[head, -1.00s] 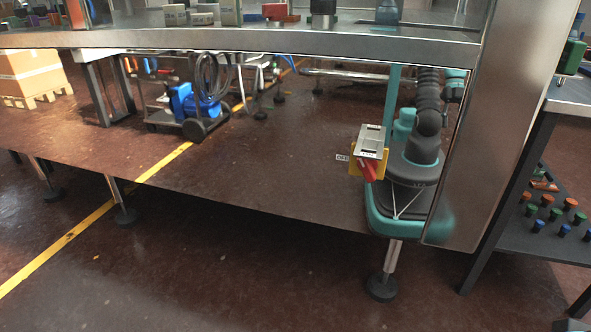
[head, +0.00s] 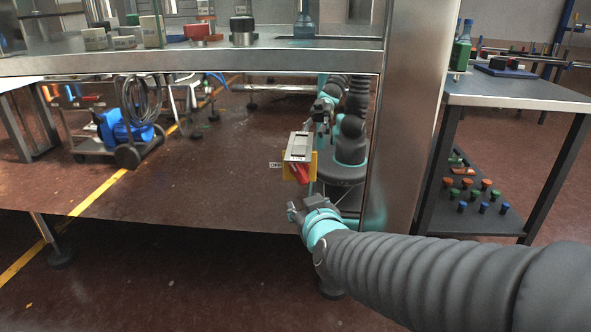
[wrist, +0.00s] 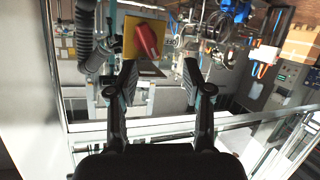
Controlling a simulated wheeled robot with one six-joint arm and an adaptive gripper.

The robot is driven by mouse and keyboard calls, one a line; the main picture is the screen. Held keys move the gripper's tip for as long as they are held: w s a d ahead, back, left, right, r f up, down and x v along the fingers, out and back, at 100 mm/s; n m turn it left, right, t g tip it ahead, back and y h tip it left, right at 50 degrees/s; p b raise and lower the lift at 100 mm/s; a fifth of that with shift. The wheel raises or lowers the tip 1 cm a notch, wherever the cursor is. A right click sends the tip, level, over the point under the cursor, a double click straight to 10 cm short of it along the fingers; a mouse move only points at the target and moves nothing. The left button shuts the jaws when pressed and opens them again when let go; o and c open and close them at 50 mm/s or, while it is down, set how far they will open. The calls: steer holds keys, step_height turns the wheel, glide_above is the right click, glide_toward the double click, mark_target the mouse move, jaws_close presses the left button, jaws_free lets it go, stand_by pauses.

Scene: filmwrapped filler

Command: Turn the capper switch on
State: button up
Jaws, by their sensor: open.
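The capper switch is a red handle (head: 299,173) on a yellow plate (head: 313,164), set on a shiny front panel under the steel table. A small label (head: 275,165), too small to read surely, sits to its left. A grey box-like cover (head: 299,146) juts out just above the handle. My gripper (head: 294,208) is below the switch in the head view, open and empty. In the wrist view, the red handle (wrist: 147,41) and yellow plate (wrist: 130,37) lie beyond the fingertips of my gripper (wrist: 160,66), nearer the left finger. I see no contact.
The steel tabletop (head: 200,60) overhangs the panel and carries small blocks. A steel post (head: 400,130) stands right of the switch. A side table (head: 510,95) with a lower shelf of coloured pegs is farther right. The panel mirrors the room, including a blue machine and my body.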

mark_target(296, 171)
steer(key=w+a+t+h, duration=0.1)
steer(key=w, duration=0.4)
steer(key=w+a+t+h, duration=0.1)
steer(key=w, duration=0.5)
steer(key=w+a+f+t+h, duration=0.1)
steer(key=w+t+h, duration=0.1)
steer(key=w, duration=0.3)
steer(key=shift+w+n, duration=0.3)
steer(key=shift+w, duration=0.05)
jaws_close()
